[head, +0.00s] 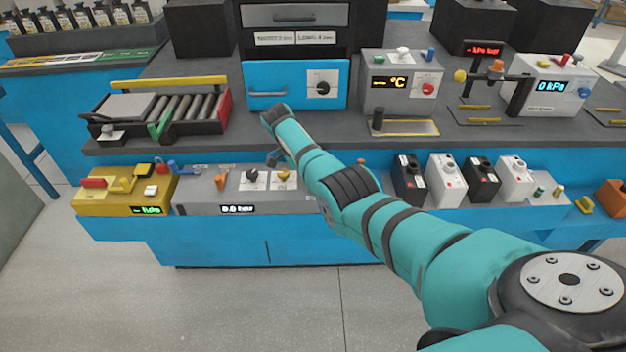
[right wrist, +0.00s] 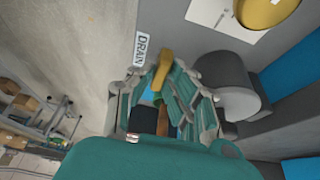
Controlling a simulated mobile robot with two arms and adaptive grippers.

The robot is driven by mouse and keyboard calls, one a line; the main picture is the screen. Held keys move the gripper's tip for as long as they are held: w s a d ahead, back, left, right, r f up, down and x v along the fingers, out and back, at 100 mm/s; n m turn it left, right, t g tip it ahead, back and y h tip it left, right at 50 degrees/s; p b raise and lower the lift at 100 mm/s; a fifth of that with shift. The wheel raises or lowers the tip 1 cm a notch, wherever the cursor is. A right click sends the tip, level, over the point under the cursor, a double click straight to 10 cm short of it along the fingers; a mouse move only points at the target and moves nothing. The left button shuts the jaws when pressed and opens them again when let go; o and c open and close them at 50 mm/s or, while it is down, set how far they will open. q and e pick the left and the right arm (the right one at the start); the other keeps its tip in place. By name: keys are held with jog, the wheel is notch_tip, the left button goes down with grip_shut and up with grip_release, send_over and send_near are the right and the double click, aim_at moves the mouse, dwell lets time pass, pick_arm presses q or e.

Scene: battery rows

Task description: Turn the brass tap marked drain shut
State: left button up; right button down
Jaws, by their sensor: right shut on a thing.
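The brass tap's lever (right wrist: 164,68) shows in the right wrist view, beside a white label (right wrist: 140,48) reading DRAIN. My right gripper (right wrist: 161,88) is around the lever and shut on it, with the lever's end standing out between the fingers. The tap's lower part is mostly hidden by the fingers. In the head view my right arm reaches in from the lower right over the grey panel (head: 205,200), and the tap cannot be made out there. My left gripper is not in view.
A dark grey cylinder (right wrist: 238,88) stands close to the right of the gripper in the wrist view. A yellow knob (right wrist: 265,9) on a white plate is above it. In the head view a yellow unit (head: 110,205) adjoins the grey panel, and several black and white boxes stand right of my arm.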

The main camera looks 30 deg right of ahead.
jog(key=c, duration=1.3)
grip_release()
jog(key=shift+r, duration=0.1)
